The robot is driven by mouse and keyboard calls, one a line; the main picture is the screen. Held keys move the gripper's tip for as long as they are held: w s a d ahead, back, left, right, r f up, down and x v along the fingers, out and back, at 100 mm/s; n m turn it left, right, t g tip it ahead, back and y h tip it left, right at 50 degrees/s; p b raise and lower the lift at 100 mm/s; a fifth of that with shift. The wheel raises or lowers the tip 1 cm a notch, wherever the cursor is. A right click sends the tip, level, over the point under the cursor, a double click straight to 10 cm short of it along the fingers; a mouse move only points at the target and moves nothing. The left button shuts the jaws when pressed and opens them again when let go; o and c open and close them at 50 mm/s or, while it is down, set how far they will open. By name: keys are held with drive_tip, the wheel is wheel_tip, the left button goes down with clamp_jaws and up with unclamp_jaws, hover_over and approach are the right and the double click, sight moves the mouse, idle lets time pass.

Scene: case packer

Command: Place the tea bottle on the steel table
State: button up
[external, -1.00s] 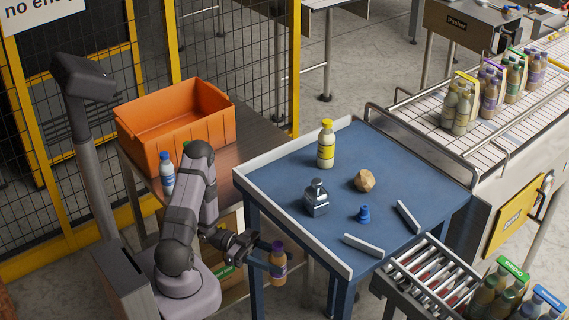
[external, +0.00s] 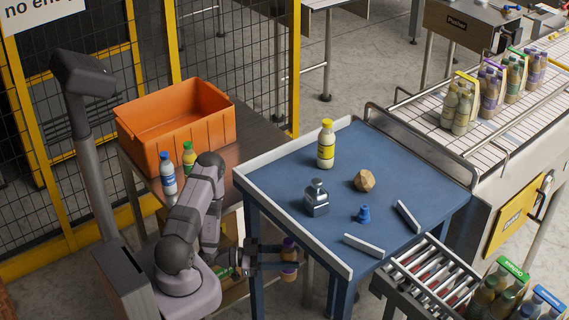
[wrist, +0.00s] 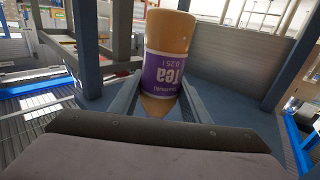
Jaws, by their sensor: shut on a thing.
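The tea bottle (external: 289,270) has a brown body, a purple cap and a purple label. My gripper (external: 287,257) is shut on it and holds it in the air in front of the near left side of the blue-topped table (external: 265,180). In the wrist view the tea bottle (wrist: 165,70) stands between the two fingers, its "Tea" label upside down in the picture. A brown-grey, metallic-looking table (external: 232,146) stands behind my arm on the left; I cannot tell for certain which table is the steel one.
An orange crate (external: 190,133), a blue-capped bottle (external: 168,180) and a green-capped bottle (external: 189,155) stand on the brown-grey table.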

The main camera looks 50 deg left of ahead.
drive_tip(key=a+n+t+y, duration=0.1)
drive_tip(key=a+n+y, duration=0.1)
drive_tip(key=a, duration=0.1)
drive_tip(key=shift+s+a+y, duration=0.1)
drive_tip(key=shift+s+y, duration=0.05)
drive_tip(key=shift+y, duration=0.25)
drive_tip(key=shift+h, duration=0.3)
